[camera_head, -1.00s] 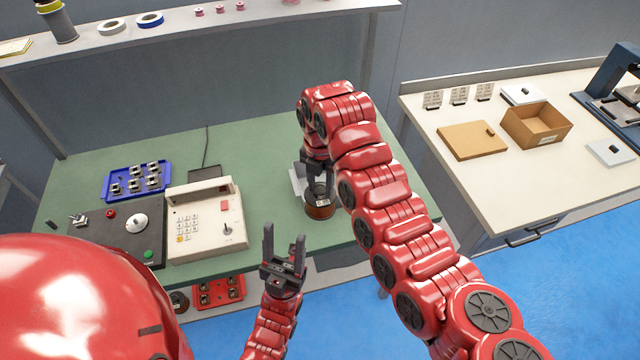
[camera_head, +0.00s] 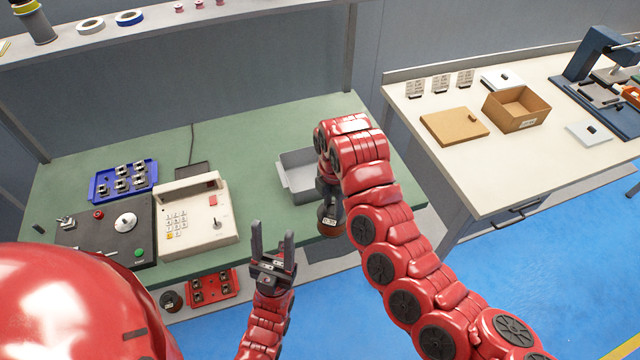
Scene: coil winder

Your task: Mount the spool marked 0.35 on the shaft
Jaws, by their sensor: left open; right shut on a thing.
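My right gripper (camera_head: 328,205) is shut on a dark copper-brown spool (camera_head: 331,228), which hangs below it near the green bench's front edge. The spool has a small white label whose print is too small to read surely. My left gripper (camera_head: 273,240) is open and empty, fingers pointing up, in front of the bench and left of the spool. A black machine (camera_head: 80,238) with a white disc, a red button and a green button sits at the bench's left, beside a cream keypad unit (camera_head: 197,232). I cannot tell which part is the shaft.
A grey tray (camera_head: 296,192) lies on the green bench (camera_head: 250,140), behind the spool. A blue tray (camera_head: 93,190) holds several small parts. A red tray (camera_head: 237,291) is below the bench. The right table (camera_head: 455,170) bears an open cardboard box (camera_head: 520,122).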

